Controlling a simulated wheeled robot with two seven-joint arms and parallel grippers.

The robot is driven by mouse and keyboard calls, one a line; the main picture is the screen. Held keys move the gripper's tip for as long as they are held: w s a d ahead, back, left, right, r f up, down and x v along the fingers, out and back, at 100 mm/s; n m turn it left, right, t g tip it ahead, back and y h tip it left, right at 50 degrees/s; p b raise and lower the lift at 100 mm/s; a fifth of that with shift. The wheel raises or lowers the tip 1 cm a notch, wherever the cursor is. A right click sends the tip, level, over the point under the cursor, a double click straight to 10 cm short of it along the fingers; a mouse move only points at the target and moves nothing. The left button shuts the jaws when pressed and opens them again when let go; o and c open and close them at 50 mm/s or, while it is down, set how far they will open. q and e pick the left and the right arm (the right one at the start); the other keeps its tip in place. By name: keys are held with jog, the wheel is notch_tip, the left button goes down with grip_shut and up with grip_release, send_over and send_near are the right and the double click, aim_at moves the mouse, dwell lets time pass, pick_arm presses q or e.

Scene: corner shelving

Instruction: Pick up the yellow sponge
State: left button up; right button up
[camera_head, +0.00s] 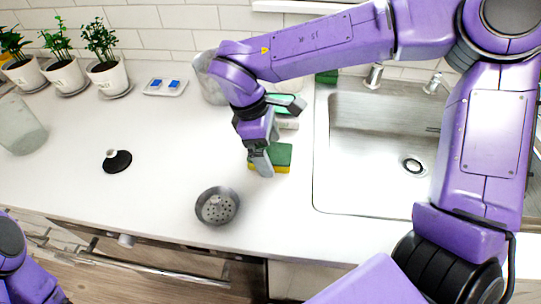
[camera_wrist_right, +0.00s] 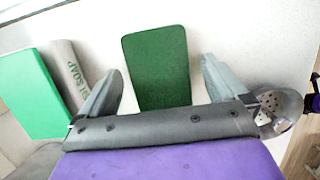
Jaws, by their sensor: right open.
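The sponge (camera_head: 283,157) lies flat on the white counter, left of the sink, with a dark green top and a yellow lower edge. In the right wrist view its green top (camera_wrist_right: 157,68) shows upright in the picture between the two fingers; the yellow side is hidden there. My right gripper (camera_head: 262,168) is open and points down at the sponge, overlapping its left part in the head view. In the wrist view the open fingers (camera_wrist_right: 161,74) stand to either side of the sponge with gaps. I cannot tell the remaining height. My left gripper is out of view.
A metal strainer cup (camera_head: 217,206) stands near the counter's front edge. A soap bar or box (camera_wrist_right: 72,72) and a bright green block (camera_wrist_right: 32,95) lie beside the sponge. The sink (camera_head: 375,150) is to the right. A black lid (camera_head: 118,162) lies left, with clear counter between.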

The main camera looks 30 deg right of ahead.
jog(key=shift+f, duration=0.15)
dwell(0.3)
jog(key=c, duration=1.1)
jog(key=shift+r+p, duration=0.35)
jog(key=shift+w+r, duration=0.1)
jog(key=shift+r, duration=0.25)
jog(key=s+a+r+b, duration=0.2)
jog(key=s+a+r, duration=0.1)
jog(key=a+r, duration=0.3)
jog(key=s+a+r+b, duration=0.2)
jog(key=s+a+r, duration=0.1)
jog(key=a+r, duration=0.3)
jog(key=shift+s+a, duration=0.25)
jog(key=shift+s, duration=0.05)
